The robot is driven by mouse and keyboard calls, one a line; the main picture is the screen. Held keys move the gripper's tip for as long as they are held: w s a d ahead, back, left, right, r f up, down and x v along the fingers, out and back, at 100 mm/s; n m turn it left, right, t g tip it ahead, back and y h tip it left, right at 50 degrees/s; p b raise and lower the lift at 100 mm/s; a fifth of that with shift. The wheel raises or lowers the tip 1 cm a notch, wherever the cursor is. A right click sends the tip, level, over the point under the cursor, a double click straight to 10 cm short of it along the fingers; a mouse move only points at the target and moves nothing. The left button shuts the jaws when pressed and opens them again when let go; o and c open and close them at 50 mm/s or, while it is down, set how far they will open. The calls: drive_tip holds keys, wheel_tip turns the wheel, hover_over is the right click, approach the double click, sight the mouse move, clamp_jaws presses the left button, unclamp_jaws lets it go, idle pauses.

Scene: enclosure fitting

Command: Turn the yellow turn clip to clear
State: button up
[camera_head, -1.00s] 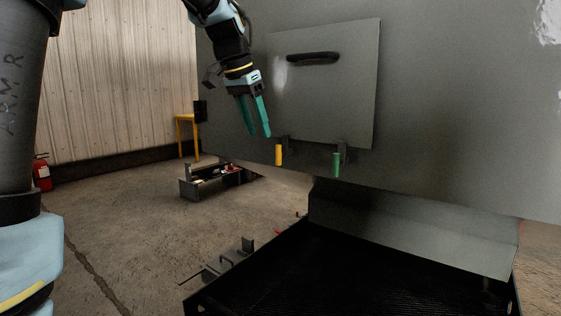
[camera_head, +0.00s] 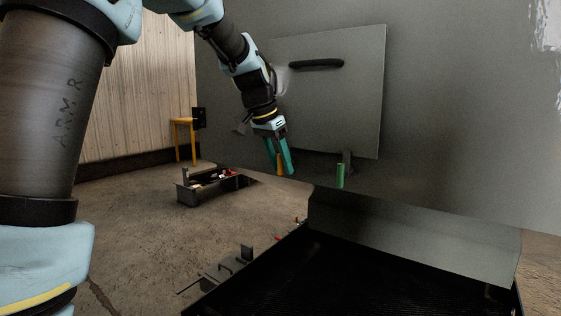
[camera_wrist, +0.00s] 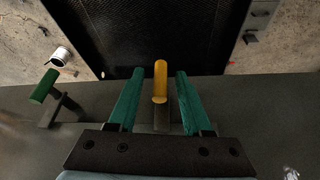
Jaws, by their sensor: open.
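The yellow turn clip (camera_wrist: 160,80) stands between the two green fingers of my gripper (camera_wrist: 153,92) in the wrist view, with a gap on each side. In the head view the yellow clip (camera_head: 281,163) shows partly between the fingers of my gripper (camera_head: 280,170), which hide its mount. My gripper is open around the clip. A green turn clip (camera_head: 340,176) stands to the right at the lower edge of the grey panel (camera_head: 345,110); it also shows at the left in the wrist view (camera_wrist: 44,87).
The panel has a black handle (camera_head: 316,64) near its top. Below is a black tray (camera_head: 350,275) with a sloped grey back. An open dark box (camera_head: 205,187) sits on the floor to the left. A yellow stool (camera_head: 184,130) stands behind it.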

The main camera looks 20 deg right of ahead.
drive_tip(key=shift+c, duration=0.4)
clamp_jaws()
